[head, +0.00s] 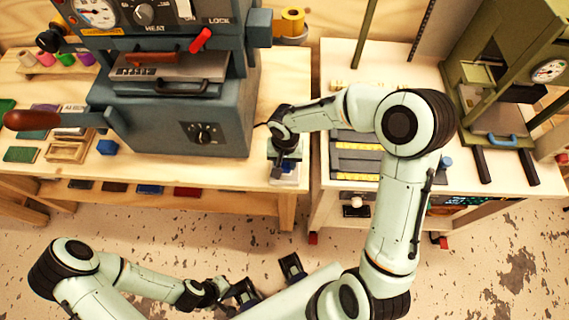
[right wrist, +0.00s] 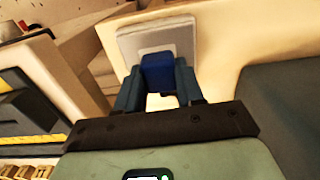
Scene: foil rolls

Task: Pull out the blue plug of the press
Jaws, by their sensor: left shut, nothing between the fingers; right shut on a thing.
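The press (head: 180,110) is a large blue-grey machine on the left wooden table, with dials, a red LOCK lever and a wooden-handled lever. My right gripper (right wrist: 158,80) is shut on the blue plug (right wrist: 158,70), which shows between its fingers in the right wrist view. Behind the plug is a pale square socket plate (right wrist: 185,38). I cannot tell whether the plug is still seated in it. In the head view my right gripper (head: 285,158) is over the pale socket box (head: 285,176), hiding the plug. My left gripper (head: 243,291) is shut and empty, low over the floor.
A green press (head: 490,85) stands on the right table. A dark tray with yellow strips (head: 355,160) lies beside my right forearm. Small coloured blocks, including a blue one (head: 107,147), lie on the left table. A gap separates the tables. The floor (head: 150,222) in front is open.

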